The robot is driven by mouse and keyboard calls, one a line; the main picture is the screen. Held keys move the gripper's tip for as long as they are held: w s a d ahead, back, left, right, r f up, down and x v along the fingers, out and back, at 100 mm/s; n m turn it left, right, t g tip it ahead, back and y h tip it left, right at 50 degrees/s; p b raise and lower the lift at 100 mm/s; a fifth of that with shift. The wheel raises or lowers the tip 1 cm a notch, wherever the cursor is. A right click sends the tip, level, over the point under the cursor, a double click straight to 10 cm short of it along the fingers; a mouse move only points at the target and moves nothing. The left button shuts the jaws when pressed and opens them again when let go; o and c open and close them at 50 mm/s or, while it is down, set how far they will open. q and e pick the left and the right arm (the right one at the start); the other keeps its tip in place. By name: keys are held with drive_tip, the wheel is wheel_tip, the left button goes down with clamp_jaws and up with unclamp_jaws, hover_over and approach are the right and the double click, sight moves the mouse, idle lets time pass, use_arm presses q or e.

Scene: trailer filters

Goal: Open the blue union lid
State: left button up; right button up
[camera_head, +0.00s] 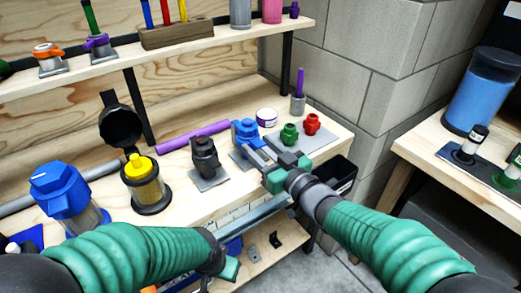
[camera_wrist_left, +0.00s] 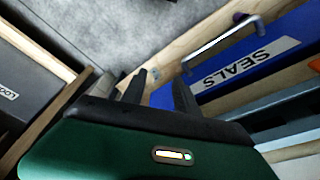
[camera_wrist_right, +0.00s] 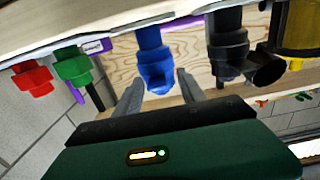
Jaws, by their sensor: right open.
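The blue union (camera_head: 245,132) stands on a grey plate on the workbench; whether its lid is open is unclear. My right gripper (camera_head: 257,153) is open, its fingers pointing at the blue union from the front right. In the right wrist view the blue union (camera_wrist_right: 155,62) shows just beyond and between the two open fingers (camera_wrist_right: 160,88), with no clear contact. My left gripper (camera_head: 230,268) is low in front of the bench. In the left wrist view its fingers (camera_wrist_left: 160,85) are apart and empty, near a blue SEALS drawer (camera_wrist_left: 250,58).
A black union (camera_head: 205,155) stands left of the blue one. Green (camera_head: 289,134) and red (camera_head: 312,124) fittings stand to its right. A yellow-topped filter (camera_head: 145,183), a large blue-capped filter (camera_head: 65,190) and a purple tube (camera_head: 192,137) occupy the bench. A black bin (camera_head: 338,178) is at right.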

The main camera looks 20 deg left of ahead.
drive_tip(key=shift+d+r, duration=0.1)
drive_tip(key=shift+d, duration=0.5)
drive_tip(key=shift+c, duration=1)
drive_tip(key=shift+s+a, duration=0.1)
drive_tip(key=shift+a, duration=0.15)
clamp_jaws()
drive_tip(key=shift+d, duration=0.1)
